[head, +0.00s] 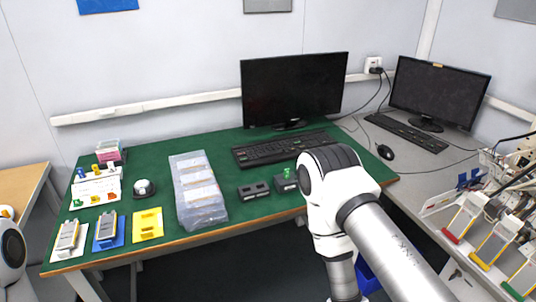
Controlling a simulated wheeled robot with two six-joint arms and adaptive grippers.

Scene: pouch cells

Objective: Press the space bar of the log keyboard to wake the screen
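Two black keyboards are in view, and I cannot tell by any label which is the log keyboard. One keyboard (285,148) lies on the green table in front of a large monitor (295,88). The other keyboard (405,131) lies on the grey desk in front of a second monitor (440,92). Both screens are dark. The space bars are too small to make out. My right arm comes in from the lower right and bends down in front of the green table's edge; its gripper is out of view. My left gripper is out of view too.
The green table (150,255) also holds a clear bag of parts (198,190), black blocks (254,190), a yellow plate (147,224) and pouch-cell fixtures (108,230). A mouse (385,152) lies on the grey desk. A rack with coloured trays (495,240) stands at right.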

